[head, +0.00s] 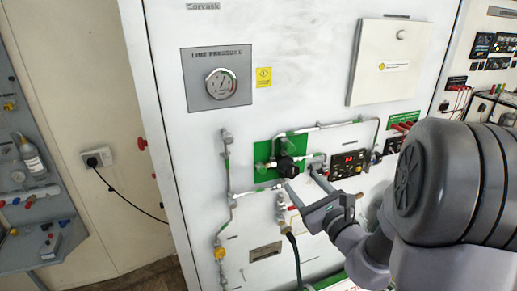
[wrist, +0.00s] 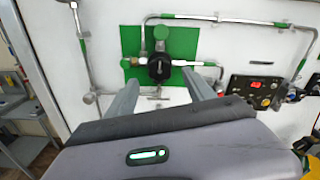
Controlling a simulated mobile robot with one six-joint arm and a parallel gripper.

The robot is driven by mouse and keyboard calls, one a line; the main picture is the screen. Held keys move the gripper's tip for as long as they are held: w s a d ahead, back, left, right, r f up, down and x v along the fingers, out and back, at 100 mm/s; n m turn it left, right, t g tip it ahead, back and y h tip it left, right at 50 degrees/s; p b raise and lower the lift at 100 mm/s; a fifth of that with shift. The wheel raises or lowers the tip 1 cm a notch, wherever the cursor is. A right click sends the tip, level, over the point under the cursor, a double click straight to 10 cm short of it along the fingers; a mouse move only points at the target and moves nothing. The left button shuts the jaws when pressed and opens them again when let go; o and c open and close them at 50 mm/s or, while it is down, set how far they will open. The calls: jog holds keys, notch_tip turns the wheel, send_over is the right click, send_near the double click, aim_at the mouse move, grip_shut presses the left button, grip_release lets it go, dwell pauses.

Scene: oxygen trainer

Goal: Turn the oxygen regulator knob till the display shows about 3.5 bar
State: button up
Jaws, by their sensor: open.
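The black regulator knob (head: 286,166) sits on a green plate on the white panel. In the wrist view the knob (wrist: 159,70) is near the top centre, with a green cap above it and pipes on both sides. My gripper (head: 301,180) is open and empty, its two grey fingers pointing at the panel just below and right of the knob. In the wrist view my gripper (wrist: 161,82) has one fingertip on each side below the knob; I cannot tell how far short of it they are. The small red display (head: 348,158) is lit on a black module; its digits are unreadable.
A round line pressure gauge (head: 220,83) is at the upper left of the panel. A white box (head: 390,62) juts out at the upper right. Thin pipes run around the green plate, and a black hose (head: 294,250) hangs below it.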

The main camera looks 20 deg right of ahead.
aim_at(293, 173)
jog(key=w, duration=0.5)
jog(key=shift+w+a+f, duration=0.1)
jog(key=shift+w+f, duration=0.05)
jog(key=shift+w, duration=0.15)
grip_shut()
